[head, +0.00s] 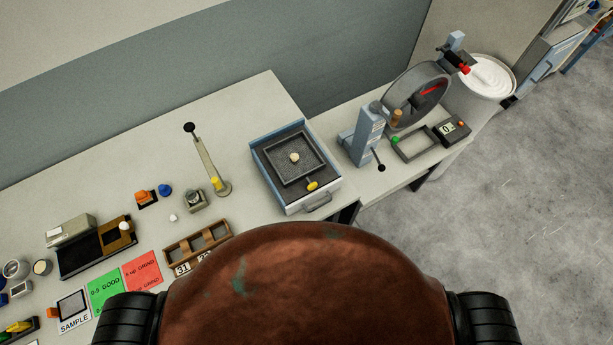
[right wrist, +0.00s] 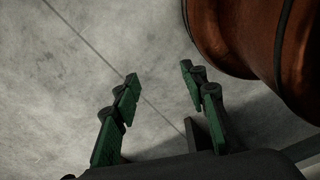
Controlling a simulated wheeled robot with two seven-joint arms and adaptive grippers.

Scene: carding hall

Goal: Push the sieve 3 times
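What looks like the sieve is a dark square frame (head: 275,173) inside a blue-and-white open box (head: 301,206) on the bench. A pale round knob (head: 294,157) is at its middle, and a yellow knob (head: 312,185) is at its near edge. My right gripper (right wrist: 158,76) shows in the right wrist view. Its two green fingers are spread apart with nothing between them, above bare grey floor. Neither gripper shows in the head view, and my left gripper is in no view.
A lever with a black knob (head: 189,128) stands left of the box. To the right are a round drum device (head: 417,94), a small counter (head: 449,129) seeming to read 0, and a white bin (head: 490,78). Red (head: 142,271) and green (head: 107,289) cards lie at left.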

